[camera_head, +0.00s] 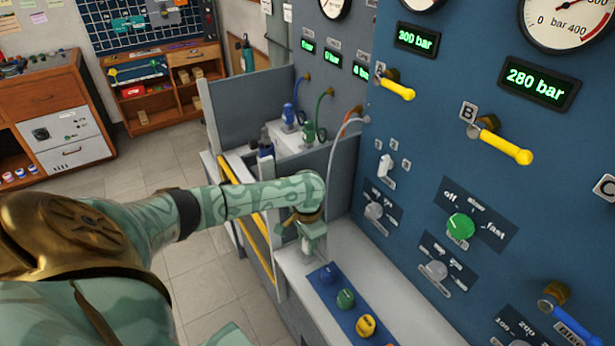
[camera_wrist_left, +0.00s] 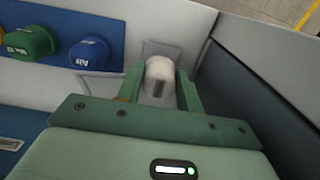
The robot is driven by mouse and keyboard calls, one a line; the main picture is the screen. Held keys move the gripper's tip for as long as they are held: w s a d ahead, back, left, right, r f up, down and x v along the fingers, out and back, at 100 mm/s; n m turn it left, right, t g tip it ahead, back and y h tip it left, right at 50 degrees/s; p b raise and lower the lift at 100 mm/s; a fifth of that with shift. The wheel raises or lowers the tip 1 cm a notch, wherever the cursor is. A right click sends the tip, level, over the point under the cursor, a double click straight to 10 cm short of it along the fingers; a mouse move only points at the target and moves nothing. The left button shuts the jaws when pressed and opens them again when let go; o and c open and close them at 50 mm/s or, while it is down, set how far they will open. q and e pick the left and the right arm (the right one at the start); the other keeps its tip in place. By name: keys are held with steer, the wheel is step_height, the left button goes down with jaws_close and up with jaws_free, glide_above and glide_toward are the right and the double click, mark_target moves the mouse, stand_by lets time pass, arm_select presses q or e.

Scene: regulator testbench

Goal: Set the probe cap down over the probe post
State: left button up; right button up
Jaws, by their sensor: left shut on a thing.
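My left gripper (camera_head: 309,247) is over the light grey bench ledge, behind the row of coloured caps. In the left wrist view, its two green fingers (camera_wrist_left: 160,88) are shut on a pale, rounded probe cap (camera_wrist_left: 159,72). The cap sits between the fingertips, over or in front of a small grey plate (camera_wrist_left: 172,49) on the bench. The probe post cannot be made out; the cap and fingers may hide it. I cannot tell whether the cap touches anything below. My right gripper is not in view.
A blue strip (camera_head: 318,275) on the ledge carries a blue cap (camera_head: 328,275), a green cap (camera_head: 345,299) and a yellow cap (camera_head: 366,325). The blue panel with yellow levers (camera_head: 505,149) rises at right. A dark grey wall (camera_wrist_left: 262,90) stands close beside the gripper.

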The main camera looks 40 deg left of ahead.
arm_select(q)
steer(key=shift+f, duration=0.1)
steer(key=o, duration=1.2)
steer(key=shift+c, duration=0.2)
step_height(320, 180, up, 16)
steer(key=p, duration=0.6)
steer(key=shift+p, duration=0.35)
steer(key=shift+d, duration=0.1)
